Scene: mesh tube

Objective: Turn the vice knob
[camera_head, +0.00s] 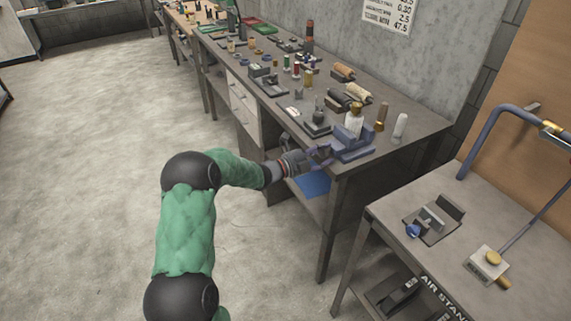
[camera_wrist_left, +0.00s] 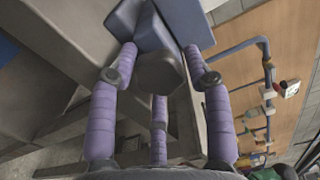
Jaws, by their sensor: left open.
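The blue vice (camera_head: 352,146) sits at the near front corner of the long workbench. Its blue body (camera_wrist_left: 145,28) also fills the top of the left wrist view. The grey round vice knob (camera_wrist_left: 160,73) shows in the left wrist view in front of the vice body. My left gripper (camera_head: 322,155) is at the front side of the vice. It is open, with purple-wrapped fingers spread around the knob; I cannot tell if they touch it. The knob is hard to make out in the head view. My right gripper is not in view.
The workbench (camera_head: 425,123) holds bottles, spools and tools behind the vice. A white bottle (camera_head: 400,127) stands right of it. A lower metal table (camera_head: 385,208) with a small clamp (camera_head: 432,218) is at the right. The floor (camera_head: 90,190) at left is clear.

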